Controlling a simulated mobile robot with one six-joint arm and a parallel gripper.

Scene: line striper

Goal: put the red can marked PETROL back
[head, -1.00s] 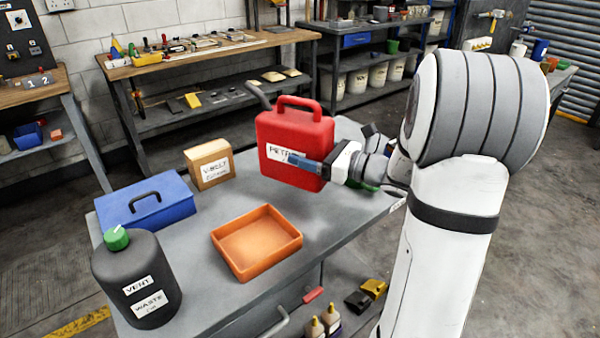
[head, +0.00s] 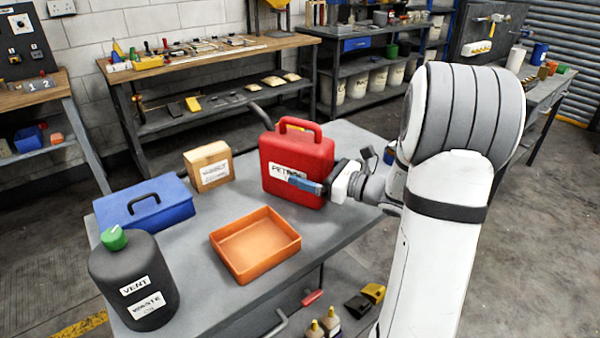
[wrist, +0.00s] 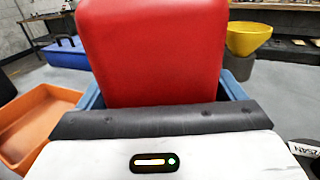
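The red can (head: 297,160) marked PETROL stands upright at the back right of the grey bench, with a red handle on top and a dark spout at its back left. Its base is at or very close to the bench top; I cannot tell if it touches. My gripper (head: 306,184) reaches in from the right, low on the can, with a blue finger across the front by the label. In the wrist view the red can (wrist: 152,50) fills the space between both blue fingers (wrist: 165,95), which are closed on its sides. Its base is hidden there.
The grey bench (head: 205,230) also holds a cardboard box (head: 208,166), a blue case (head: 145,203), an orange tray (head: 255,245) and a dark VENT/WASTE container (head: 133,280). A yellow funnel (wrist: 248,38) shows beyond the can in the wrist view. Bench space between box and tray is clear.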

